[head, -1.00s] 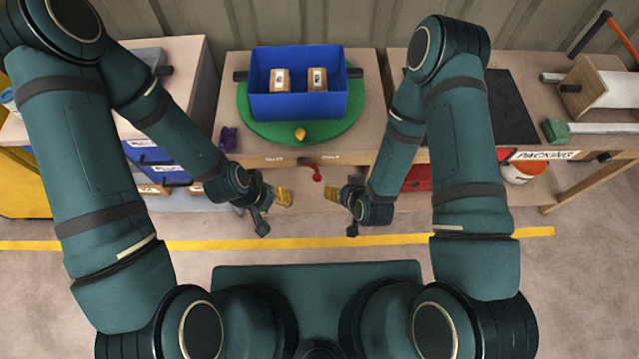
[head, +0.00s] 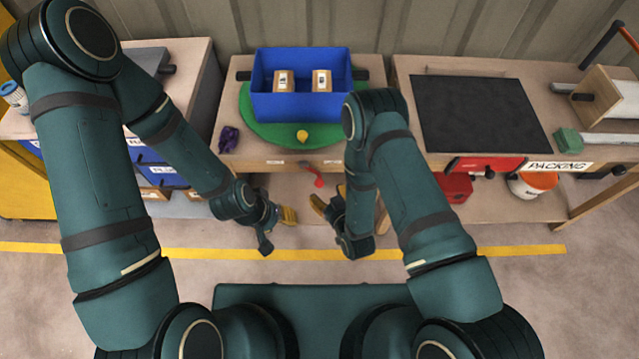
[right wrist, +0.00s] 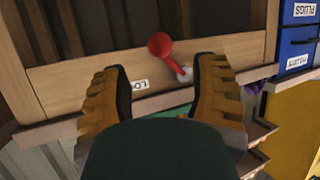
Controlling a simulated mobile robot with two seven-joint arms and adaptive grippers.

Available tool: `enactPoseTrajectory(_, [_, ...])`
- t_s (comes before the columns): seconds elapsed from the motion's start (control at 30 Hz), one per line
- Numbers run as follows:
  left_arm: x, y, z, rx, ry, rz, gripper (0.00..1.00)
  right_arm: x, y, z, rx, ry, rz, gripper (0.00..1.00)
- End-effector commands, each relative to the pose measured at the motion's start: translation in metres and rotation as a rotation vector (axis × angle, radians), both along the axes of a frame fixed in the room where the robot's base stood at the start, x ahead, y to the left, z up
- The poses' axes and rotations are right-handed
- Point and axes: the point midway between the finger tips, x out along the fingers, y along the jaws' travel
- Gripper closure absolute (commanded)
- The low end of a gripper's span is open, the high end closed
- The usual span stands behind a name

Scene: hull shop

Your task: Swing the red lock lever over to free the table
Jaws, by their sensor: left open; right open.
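The red lock lever (head: 314,175) hangs at the front edge of the middle table (head: 340,163), below the green round turntable (head: 262,128). In the right wrist view the lever shows its red knob (right wrist: 160,45) and a pale pivot, ahead of and between my open fingers. My right gripper (head: 327,203) is open, just in front and to the right of the lever, not touching it. Its yellow ridged fingers also show in the right wrist view (right wrist: 165,90). My left gripper (head: 287,214) is open and empty, to the left of the lever and apart from it.
A blue bin (head: 300,105) with two small boxes stands on the turntable, with a yellow knob (head: 302,136) at its front rim. A purple object (head: 228,139) lies left of it. The packing bench (head: 400,70) with a black mat (head: 478,115) stands at right.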

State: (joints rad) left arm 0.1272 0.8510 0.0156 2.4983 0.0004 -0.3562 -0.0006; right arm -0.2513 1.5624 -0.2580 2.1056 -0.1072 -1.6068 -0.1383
Motion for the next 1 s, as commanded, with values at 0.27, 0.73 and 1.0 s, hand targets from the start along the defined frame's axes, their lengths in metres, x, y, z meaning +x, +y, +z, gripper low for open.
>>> enactPoseTrajectory(0.27, [0.002,0.000,-0.013,0.001,-0.006,0.001,0.55,0.042,0.018,-0.019,0.002,-0.002,0.000,0.40])
enactPoseTrajectory(0.73, [0.003,0.000,-0.016,0.001,-0.008,0.002,0.55,0.059,0.024,-0.026,0.001,0.000,0.000,0.40])
enactPoseTrajectory(1.0, [0.003,0.000,-0.016,0.001,-0.008,0.002,0.55,0.058,0.024,-0.026,0.001,0.000,0.000,1.00])
